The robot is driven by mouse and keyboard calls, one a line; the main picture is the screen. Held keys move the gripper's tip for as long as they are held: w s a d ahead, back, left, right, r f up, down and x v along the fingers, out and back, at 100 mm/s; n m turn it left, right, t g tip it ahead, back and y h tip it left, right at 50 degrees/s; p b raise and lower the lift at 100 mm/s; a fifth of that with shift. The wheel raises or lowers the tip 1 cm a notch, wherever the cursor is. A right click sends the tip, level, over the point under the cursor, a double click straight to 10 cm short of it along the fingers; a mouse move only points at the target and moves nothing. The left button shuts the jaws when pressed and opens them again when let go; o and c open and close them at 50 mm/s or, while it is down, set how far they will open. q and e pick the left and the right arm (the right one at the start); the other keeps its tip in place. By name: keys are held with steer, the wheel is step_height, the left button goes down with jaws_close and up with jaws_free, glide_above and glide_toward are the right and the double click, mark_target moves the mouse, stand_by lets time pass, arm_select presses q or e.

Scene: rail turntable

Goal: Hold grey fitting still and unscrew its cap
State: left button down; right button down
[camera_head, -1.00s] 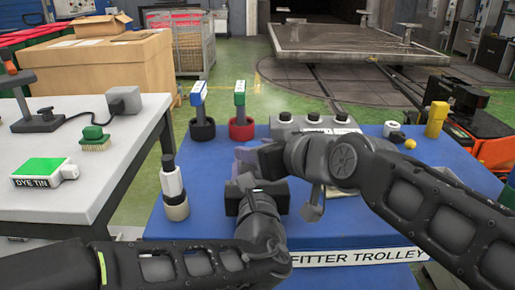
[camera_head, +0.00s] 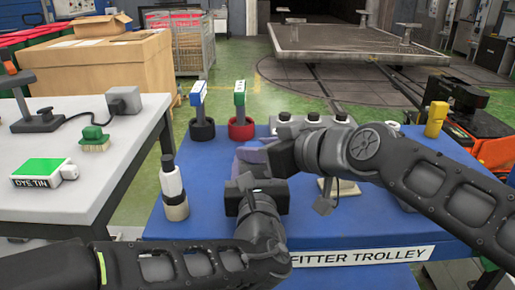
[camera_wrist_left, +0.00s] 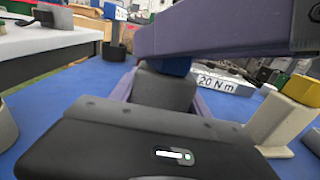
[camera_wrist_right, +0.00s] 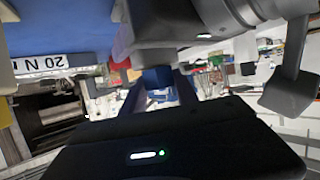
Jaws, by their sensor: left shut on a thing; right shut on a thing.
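The grey fitting (camera_wrist_left: 165,90) stands upright between the purple fingers of my left gripper (camera_wrist_left: 160,98), which is shut on it. Its blue cap (camera_wrist_left: 170,66) shows just above the grey body, partly covered by a purple finger of my right gripper. In the right wrist view the cap (camera_wrist_right: 157,78) sits between the fingers of my right gripper (camera_wrist_right: 157,85), which is shut on it. In the head view my left gripper (camera_head: 246,170) and right gripper (camera_head: 254,152) meet over the trolley and hide the fitting and cap.
The blue trolley (camera_head: 200,235) carries a white bottle with a black top (camera_head: 172,184), a black cup (camera_head: 202,130), a red cup (camera_head: 241,130), a grey block with knobs (camera_head: 290,127) and a yellow piece (camera_head: 435,118). A white table (camera_head: 85,190) stands left.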

steer(key=n+g+y, duration=0.3)
steer(key=n+g, duration=0.1)
steer(key=shift+w+n, duration=0.15)
steer(key=shift+n, duration=0.15)
steer(key=shift+w+d+f+n+g+y, duration=0.15)
steer(key=shift+n+g+y, duration=0.25)
steer(key=shift+n+g, duration=0.3)
steer(key=n+g, duration=0.2)
steer(key=g, duration=0.1)
steer(key=shift+w+y, duration=0.15)
steer(key=shift+y, duration=0.25)
steer(key=shift+n+g, duration=1.2)
steer(key=shift+n, duration=0.1)
steer(key=c, duration=0.9)
jaws_free()
steer(key=shift+o, duration=0.7)
